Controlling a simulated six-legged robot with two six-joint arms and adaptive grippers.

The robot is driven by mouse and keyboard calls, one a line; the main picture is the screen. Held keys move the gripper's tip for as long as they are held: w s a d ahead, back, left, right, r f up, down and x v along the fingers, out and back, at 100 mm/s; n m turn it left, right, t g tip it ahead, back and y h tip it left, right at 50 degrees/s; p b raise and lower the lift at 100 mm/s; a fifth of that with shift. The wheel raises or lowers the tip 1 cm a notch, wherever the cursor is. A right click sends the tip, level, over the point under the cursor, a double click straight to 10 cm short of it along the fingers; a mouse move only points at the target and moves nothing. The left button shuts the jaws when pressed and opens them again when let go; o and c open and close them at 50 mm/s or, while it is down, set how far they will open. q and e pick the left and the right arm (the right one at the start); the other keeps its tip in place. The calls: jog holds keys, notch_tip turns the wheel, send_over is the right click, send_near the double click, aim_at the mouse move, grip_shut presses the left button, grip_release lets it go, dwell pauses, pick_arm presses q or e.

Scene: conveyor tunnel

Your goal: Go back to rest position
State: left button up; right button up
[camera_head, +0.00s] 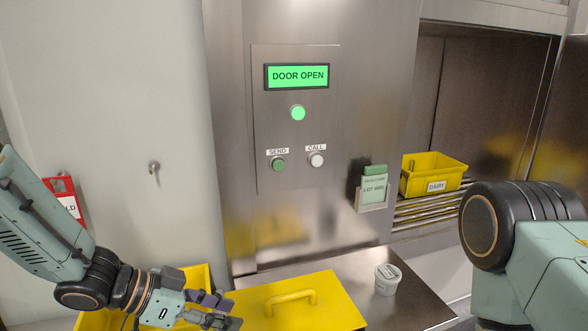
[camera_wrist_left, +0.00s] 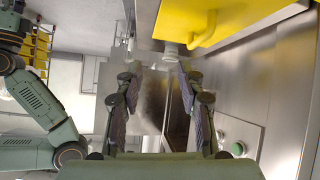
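My left gripper (camera_head: 222,310) is at the lower left of the head view, in front of a yellow bin (camera_head: 197,277) and beside the left edge of a yellow lid (camera_head: 262,308). In the left wrist view its two fingers (camera_wrist_left: 158,108) stand apart with nothing between them. My right arm comes in at the right of the head view, but its gripper is out of the frame. The lid has a raised handle (camera_head: 291,300) and lies on a steel table (camera_head: 408,305). A small white tub (camera_head: 387,279) stands to the right of the lid.
A wall panel (camera_head: 297,160) has a lit "DOOR OPEN" display (camera_head: 297,76) and SEND (camera_head: 278,164) and CALL (camera_head: 316,160) buttons. A yellow "DAIRY" crate (camera_head: 433,175) sits on rollers in the open tunnel. A green lot card (camera_head: 374,187) hangs beside it. A red tag (camera_head: 66,205) hangs left.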

pick_arm(q)
jog(key=s+a+f+n+y+b, duration=0.2)
jog(key=s+f+n, duration=0.1)
jog(key=f, duration=0.4)
jog(key=s+a+f+n+t+y+b, duration=0.1)
jog(key=s+a+f+n+y+b, duration=0.15)
jog(key=f, duration=0.45)
jog(key=s+a+f+n+y+b, duration=0.1)
jog(key=s+f+n+y+b, duration=0.2)
jog(key=f, duration=0.5)
jog(key=s+a+f+n+g+y+b, duration=0.1)
jog(key=s+a+f+n+g+b, duration=0.1)
jog(key=s+f, duration=0.6)
jog(key=s+a+f+n+g+y+b, duration=0.1)
jog(key=s+f+b, duration=0.4)
jog(key=s, duration=0.7)
notch_tip(320, 180, down, 3)
jog(key=shift+s+a+r+n+g, duration=0.15)
jog(key=shift+s+a+n+g, duration=0.2)
jog(key=shift+a+g, duration=0.6)
jog(key=shift+d, duration=0.1)
jog(key=shift+w, duration=0.1)
